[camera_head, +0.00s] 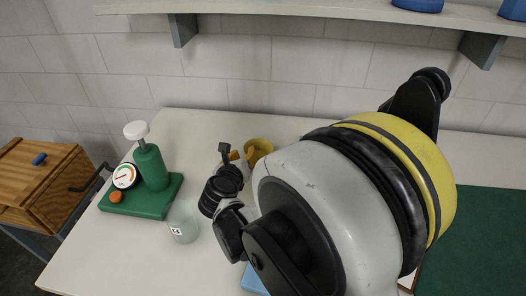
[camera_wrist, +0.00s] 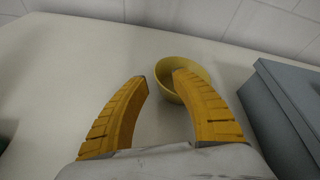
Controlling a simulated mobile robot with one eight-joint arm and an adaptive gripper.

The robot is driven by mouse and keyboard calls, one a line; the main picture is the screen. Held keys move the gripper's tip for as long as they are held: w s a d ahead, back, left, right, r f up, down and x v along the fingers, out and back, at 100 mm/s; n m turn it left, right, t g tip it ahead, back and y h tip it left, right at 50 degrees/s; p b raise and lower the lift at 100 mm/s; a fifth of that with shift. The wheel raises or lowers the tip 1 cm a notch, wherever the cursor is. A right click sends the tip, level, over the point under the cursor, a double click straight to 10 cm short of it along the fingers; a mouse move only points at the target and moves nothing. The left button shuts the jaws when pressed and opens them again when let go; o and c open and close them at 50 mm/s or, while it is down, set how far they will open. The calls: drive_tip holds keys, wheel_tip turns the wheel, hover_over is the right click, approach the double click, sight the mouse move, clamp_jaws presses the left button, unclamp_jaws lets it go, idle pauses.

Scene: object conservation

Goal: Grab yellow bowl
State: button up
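The yellow bowl (camera_wrist: 166,82) stands upright on the white table in the wrist view, ahead of my gripper. It also shows in the head view (camera_head: 259,147), partly hidden behind my arm. My gripper (camera_wrist: 161,77) is open, with its two orange fingers spread apart. The right fingertip overlaps the bowl in the picture and the left fingertip is outside its left side. The bowl's left rim lies between the fingertips. I cannot tell whether the fingers touch it. In the head view my gripper (camera_head: 234,156) is mostly hidden by my arm.
A grey box (camera_wrist: 285,105) stands close to the right of the bowl. A green device (camera_head: 152,170) with a gauge and a clear jar (camera_head: 183,228) stand left of my arm. A wall shelf (camera_head: 330,9) runs above. The table's left back area is clear.

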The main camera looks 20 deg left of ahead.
sight(245, 148)
drive_tip(key=b+x, duration=0.1)
drive_tip(key=x, duration=0.1)
drive_tip(key=b+x, duration=0.1)
drive_tip(key=x, duration=0.1)
drive_tip(key=shift+s+a+f, duration=0.1)
drive_tip(key=shift+a+f, duration=0.1)
drive_tip(key=shift+f, duration=0.05)
drive_tip(key=shift+w+a, duration=0.1)
drive_tip(key=shift+w, duration=0.35)
clamp_jaws()
